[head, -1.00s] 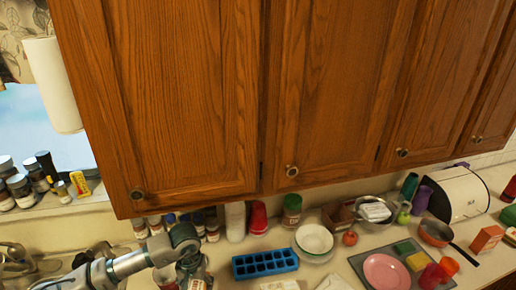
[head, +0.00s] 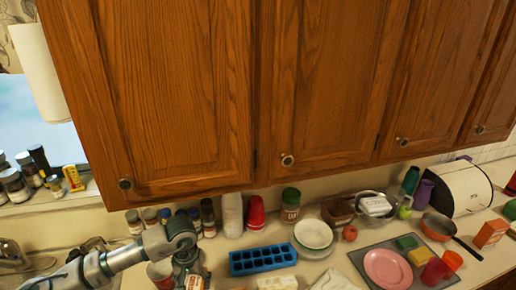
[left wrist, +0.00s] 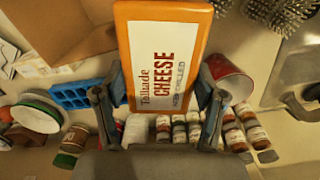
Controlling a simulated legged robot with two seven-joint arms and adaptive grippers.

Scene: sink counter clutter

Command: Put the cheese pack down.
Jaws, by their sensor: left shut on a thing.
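The cheese pack (left wrist: 168,50) is an orange block with a white label reading "CHEESE". In the left wrist view it is held between the fingers of my left gripper (left wrist: 160,97), which is shut on it. In the head view my left gripper (head: 190,272) is low at the bottom edge, over the counter left of the blue ice tray. The pack is mostly hidden or cut off there. I cannot tell whether the pack touches the counter. My right gripper is not in view.
The blue ice tray (head: 263,260) lies right of my left gripper. Stacked bowls (head: 313,234) stand farther right. Cabinets (head: 330,90) hang above.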

